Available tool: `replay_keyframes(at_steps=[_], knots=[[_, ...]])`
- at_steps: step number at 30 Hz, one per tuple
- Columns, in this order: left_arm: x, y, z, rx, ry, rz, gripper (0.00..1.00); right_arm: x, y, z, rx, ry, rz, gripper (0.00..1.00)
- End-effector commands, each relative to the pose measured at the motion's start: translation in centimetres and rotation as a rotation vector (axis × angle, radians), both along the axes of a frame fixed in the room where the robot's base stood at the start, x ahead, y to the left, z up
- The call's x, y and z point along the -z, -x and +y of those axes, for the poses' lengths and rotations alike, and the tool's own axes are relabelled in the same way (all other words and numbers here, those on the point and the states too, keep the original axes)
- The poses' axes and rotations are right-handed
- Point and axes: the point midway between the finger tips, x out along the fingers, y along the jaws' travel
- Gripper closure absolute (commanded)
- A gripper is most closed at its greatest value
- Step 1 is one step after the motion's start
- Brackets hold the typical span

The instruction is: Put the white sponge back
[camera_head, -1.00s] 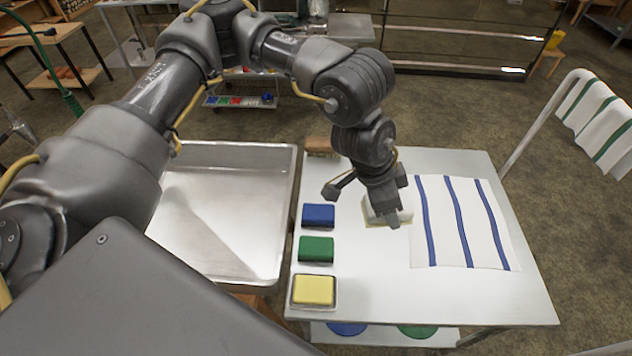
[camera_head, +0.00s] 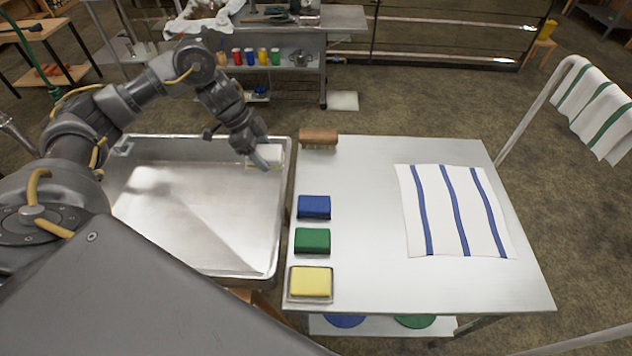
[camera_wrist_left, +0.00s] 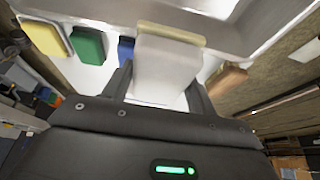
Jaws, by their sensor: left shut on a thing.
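The white sponge (camera_head: 270,153) is held in my left gripper (camera_head: 256,156) above the back right part of the metal pan (camera_head: 286,200). In the left wrist view the white sponge (camera_wrist_left: 165,65) sits between the two fingers, with a pale yellowish layer along its far edge. The fingers are shut on it. I cannot tell its exact height above the pan. My right gripper does not show.
The table (camera_head: 370,285) right of the pan carries a blue sponge (camera_head: 314,207), a green sponge (camera_head: 312,240), a yellow sponge (camera_head: 311,281) in a small tray, a wooden brush (camera_head: 318,138) and a blue-striped towel (camera_head: 455,210). The table's middle is clear.

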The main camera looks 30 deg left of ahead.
Motion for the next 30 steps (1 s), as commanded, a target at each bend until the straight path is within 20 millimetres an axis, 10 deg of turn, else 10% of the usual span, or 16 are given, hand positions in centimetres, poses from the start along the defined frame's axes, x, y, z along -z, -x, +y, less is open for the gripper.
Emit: replay_keyframes(at_steps=[15, 30], knots=[[4.0, -6.5, -7.1, 0.002, 0.006, 0.002, 0.64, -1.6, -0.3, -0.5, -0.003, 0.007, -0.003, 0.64], [9.3, -9.4, -9.8, 0.001, 0.001, -0.001, 0.64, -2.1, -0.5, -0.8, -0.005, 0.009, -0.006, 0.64]])
